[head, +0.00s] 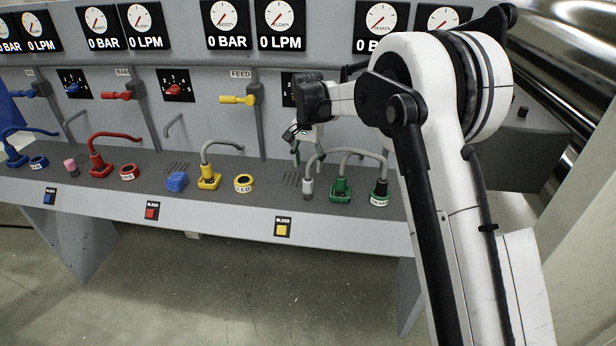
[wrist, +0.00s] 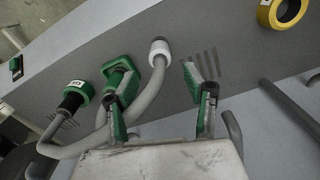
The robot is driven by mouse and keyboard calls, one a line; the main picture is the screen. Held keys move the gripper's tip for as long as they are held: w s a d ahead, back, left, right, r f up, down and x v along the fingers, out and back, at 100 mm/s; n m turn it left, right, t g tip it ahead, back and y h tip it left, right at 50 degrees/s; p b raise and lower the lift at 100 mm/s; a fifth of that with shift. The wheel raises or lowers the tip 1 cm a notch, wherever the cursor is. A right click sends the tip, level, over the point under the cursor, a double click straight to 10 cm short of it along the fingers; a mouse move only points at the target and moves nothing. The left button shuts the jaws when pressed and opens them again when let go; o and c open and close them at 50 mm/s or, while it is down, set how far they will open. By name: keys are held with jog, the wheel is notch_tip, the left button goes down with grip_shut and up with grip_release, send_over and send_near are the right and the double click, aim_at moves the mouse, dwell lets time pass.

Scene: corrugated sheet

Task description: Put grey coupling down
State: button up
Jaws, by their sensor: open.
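The grey coupling (head: 307,190) stands on the console's grey ledge with its grey hose arching up to the right. In the wrist view the coupling (wrist: 159,48) shows as a pale cap on the hose end, ahead of my fingers. My gripper (head: 296,155) is above the ledge, just up and left of the coupling. In the wrist view its green-padded fingers (wrist: 150,83) are spread apart, one on each side of the hose in the picture. The fingers do not appear closed on the coupling or the hose.
A green coupling (head: 340,189) and a black coupling in a green ring (head: 379,193) stand close on the right. A yellow ring (head: 243,183) and yellow coupling (head: 209,177) are to the left. Slots mark the ledge beside the grey coupling. The panel wall rises behind.

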aim_at(310, 180)
jog(key=shift+r, duration=1.65)
jog(key=s+d+r+n+t, duration=0.1)
jog(key=s+d+r+t, duration=0.1)
jog(key=s+d+r, duration=0.7)
jog(key=s+d+r+n+t, duration=0.1)
jog(key=s+d+r+t, duration=0.1)
jog(key=s+d+r, duration=0.7)
jog(key=s+d+f+t, duration=0.1)
jog(key=s+f, duration=0.2)
jog(key=s, duration=0.5)
jog(key=s+d+f+n+t, duration=0.1)
jog(key=s+d+f, duration=0.1)
jog(key=s, duration=0.6)
jog(key=s+d+f+n+t, duration=0.1)
jog(key=s+f, duration=0.2)
jog(key=s, duration=0.5)
jog(key=shift+s+d+f, duration=0.25)
jog(key=shift+d+f, duration=0.1)
jog(key=shift+d, duration=0.05)
